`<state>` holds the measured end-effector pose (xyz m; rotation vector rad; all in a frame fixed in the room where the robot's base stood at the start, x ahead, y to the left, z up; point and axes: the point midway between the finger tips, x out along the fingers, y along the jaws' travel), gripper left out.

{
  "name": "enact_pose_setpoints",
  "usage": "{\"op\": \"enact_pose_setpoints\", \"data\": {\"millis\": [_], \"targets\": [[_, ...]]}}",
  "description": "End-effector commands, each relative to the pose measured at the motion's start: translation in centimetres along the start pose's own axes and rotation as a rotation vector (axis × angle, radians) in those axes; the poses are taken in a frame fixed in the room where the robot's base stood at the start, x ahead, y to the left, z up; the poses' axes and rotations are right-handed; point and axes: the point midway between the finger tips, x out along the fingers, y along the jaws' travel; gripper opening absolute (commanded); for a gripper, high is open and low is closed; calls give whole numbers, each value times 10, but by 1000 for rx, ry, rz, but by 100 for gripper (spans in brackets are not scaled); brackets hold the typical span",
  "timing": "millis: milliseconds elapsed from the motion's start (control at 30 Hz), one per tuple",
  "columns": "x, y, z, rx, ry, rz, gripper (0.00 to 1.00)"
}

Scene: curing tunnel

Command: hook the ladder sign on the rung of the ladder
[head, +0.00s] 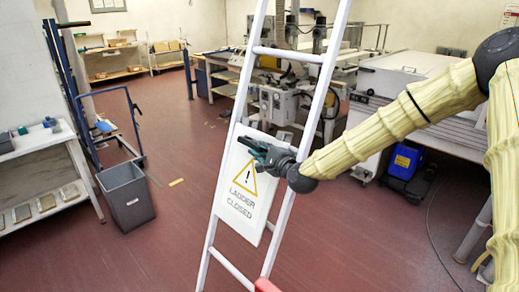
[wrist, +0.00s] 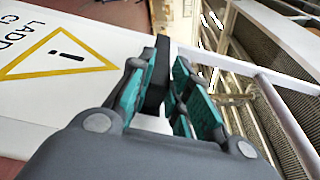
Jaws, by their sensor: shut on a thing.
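The ladder sign (head: 246,200) is a white panel with a yellow warning triangle and the words LADDER CLOSED. In the wrist view its face (wrist: 45,90) fills the left. My gripper (head: 257,149) is shut at its top edge; in the wrist view a black piece (wrist: 157,80) stands between the green-padded fingers (wrist: 165,95). The white ladder (head: 327,85) stands upright, leaning slightly in the picture. An upper rung (head: 288,54) and a lower rung (head: 231,268) show.
A grey bin (head: 127,197) and a blue trolley frame (head: 133,115) stand on the left, near a shelf table (head: 38,140). Machines (head: 283,100) and a bench (head: 447,135) stand behind the ladder. The red floor between is mostly clear.

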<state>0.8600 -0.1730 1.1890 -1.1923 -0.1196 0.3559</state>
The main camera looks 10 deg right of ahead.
Motion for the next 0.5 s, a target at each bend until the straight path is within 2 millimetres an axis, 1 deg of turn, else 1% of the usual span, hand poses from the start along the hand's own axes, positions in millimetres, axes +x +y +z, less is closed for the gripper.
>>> {"op": "enact_pose_setpoints", "data": {"millis": [200, 500], "targets": [[0, 12, 0, 1, -1, -3, 0], [0, 21, 1, 0, -2, -3, 0]]}}
